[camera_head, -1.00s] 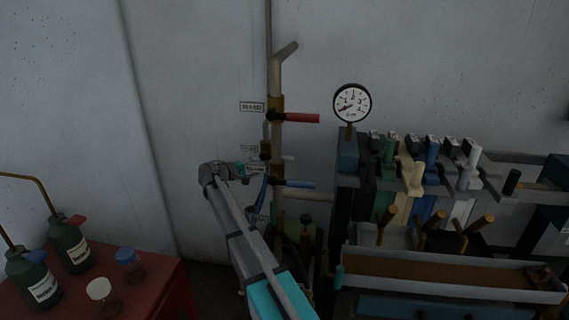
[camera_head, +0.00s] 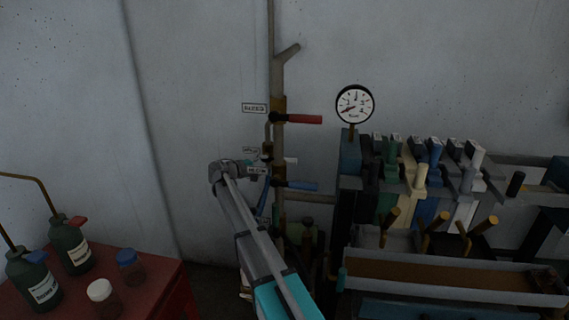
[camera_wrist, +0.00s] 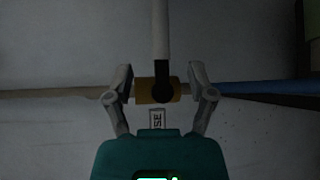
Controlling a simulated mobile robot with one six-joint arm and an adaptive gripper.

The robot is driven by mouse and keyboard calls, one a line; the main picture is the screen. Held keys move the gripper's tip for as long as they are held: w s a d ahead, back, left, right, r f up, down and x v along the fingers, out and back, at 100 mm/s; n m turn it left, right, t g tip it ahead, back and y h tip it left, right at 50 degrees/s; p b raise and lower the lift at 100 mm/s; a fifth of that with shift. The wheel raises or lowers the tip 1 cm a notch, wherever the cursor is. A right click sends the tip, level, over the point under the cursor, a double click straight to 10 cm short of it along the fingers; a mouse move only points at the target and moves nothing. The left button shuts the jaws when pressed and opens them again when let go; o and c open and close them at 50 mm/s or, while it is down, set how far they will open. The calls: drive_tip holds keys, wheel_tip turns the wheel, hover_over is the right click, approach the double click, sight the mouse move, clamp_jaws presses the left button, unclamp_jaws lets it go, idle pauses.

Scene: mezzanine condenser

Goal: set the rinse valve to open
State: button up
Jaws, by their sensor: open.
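The rinse valve shows in the wrist view as a brass body (camera_wrist: 145,92) with a pale lever (camera_wrist: 160,32) standing square across its pipe (camera_wrist: 60,94). A label (camera_wrist: 157,120) below it shows the letters "SE". In the head view the pale lever (camera_head: 291,160) points right from the vertical pipe, partly hidden near my gripper. My gripper (camera_wrist: 160,76) is open. Its two fingers stand on either side of the lever's base, in front of the brass body, with gaps visible beside the lever. Contact with the body cannot be told.
On the same pipe, a red-handled valve (camera_head: 302,119) sits above and a blue-handled valve (camera_head: 300,185) below, both close by. A pressure gauge (camera_head: 355,104) and a rack of levers (camera_head: 420,180) stand right. Bottles (camera_head: 72,247) stand on a red bench (camera_head: 160,290) at left.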

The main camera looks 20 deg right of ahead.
drive_tip(key=b+x, duration=0.1)
drive_tip(key=x, duration=1)
